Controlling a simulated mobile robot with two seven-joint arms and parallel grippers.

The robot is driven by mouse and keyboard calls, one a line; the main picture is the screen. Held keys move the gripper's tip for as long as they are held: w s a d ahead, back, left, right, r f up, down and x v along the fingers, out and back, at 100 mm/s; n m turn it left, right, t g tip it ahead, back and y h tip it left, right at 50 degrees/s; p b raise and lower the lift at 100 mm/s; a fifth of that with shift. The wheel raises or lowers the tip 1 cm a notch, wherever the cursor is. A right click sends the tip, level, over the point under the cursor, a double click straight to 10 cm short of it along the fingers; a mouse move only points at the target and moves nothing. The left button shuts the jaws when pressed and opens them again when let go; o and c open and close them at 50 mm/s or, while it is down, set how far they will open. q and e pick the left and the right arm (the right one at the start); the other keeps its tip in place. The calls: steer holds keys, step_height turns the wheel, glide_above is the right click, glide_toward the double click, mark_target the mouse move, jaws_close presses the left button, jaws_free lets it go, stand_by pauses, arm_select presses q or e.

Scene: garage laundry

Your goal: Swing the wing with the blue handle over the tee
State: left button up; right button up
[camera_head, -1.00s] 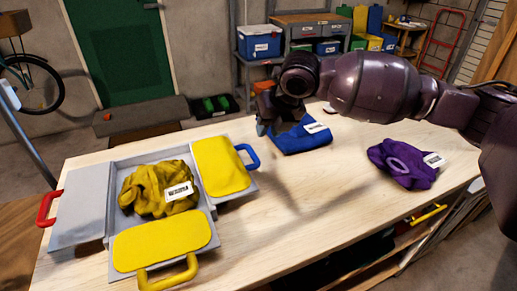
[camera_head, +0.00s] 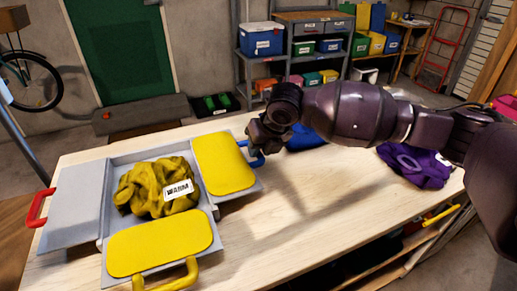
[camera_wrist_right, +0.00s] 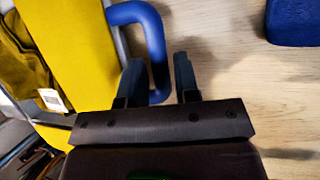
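A crumpled yellow tee (camera_head: 150,187) with a white label lies on the middle panel of a grey folding board. The wing with the blue handle (camera_head: 224,164) lies open on the right, its yellow pad up; the wing also shows in the right wrist view (camera_wrist_right: 75,50). My right gripper (camera_head: 258,143) is at the blue handle (camera_wrist_right: 155,45). Its fingers (camera_wrist_right: 158,80) are open, one on each side of the handle's outer bar, and it partly hides the handle in the head view. My left gripper is not in view.
The red-handled wing (camera_head: 72,210) lies open at left, the yellow-handled wing (camera_head: 160,245) open in front.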

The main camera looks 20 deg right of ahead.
steer(key=shift+f, duration=0.1)
jaws_close()
stand_by(0.3)
